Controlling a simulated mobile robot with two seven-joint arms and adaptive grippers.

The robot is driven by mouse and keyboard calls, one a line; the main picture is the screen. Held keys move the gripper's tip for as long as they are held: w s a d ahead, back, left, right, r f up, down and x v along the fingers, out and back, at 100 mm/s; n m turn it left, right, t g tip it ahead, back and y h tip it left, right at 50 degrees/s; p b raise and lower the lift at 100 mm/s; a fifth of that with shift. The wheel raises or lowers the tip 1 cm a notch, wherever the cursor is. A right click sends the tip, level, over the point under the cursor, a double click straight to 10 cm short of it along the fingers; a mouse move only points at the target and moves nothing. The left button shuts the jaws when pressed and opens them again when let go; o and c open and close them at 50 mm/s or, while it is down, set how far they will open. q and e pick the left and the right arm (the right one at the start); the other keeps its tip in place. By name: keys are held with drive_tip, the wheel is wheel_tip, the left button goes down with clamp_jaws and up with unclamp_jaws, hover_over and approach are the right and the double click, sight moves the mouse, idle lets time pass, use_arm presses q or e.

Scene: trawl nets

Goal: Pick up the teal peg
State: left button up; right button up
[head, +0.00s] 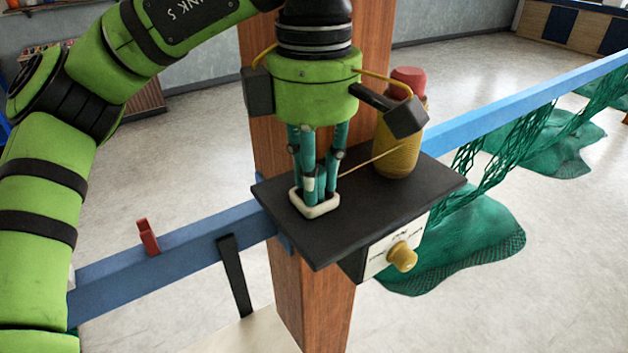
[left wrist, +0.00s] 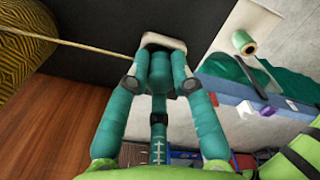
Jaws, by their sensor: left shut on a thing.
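My left gripper (head: 314,184) points straight down over a black shelf (head: 280,225) on a wooden post. Its several slim teal fingers are closed together just above a white square holder (head: 317,209). They are shut on the teal peg (left wrist: 160,76), which is mostly hidden between them and close to their own colour. The left wrist view shows the fingertips meeting around it at the white holder (left wrist: 163,40). The peg's lower end looks to be in or just at the holder; I cannot tell whether it is lifted. My right gripper is out of view.
A yellow twine spool (head: 397,148) with a red top stands close right of the gripper, its cord running toward the holder. A box with a brass knob (head: 402,257) hangs under the shelf. A blue rail (head: 180,250) crosses behind; green nets (head: 470,240) hang at right.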

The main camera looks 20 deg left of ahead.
sight(319, 169)
use_arm(q)
drive_tip(key=shift+r, duration=0.55)
drive_tip(key=r, duration=0.3)
drive_tip(key=shift+d+r, duration=0.2)
drive_tip(key=shift+d, duration=0.05)
drive_tip(key=w+d+r+p, duration=0.1)
drive_tip(key=d+r, duration=0.5)
drive_tip(key=d, duration=0.5)
drive_tip(key=shift+w+r, duration=0.15)
drive_tip(key=shift+r, duration=0.1)
drive_tip(key=shift+d, duration=0.1)
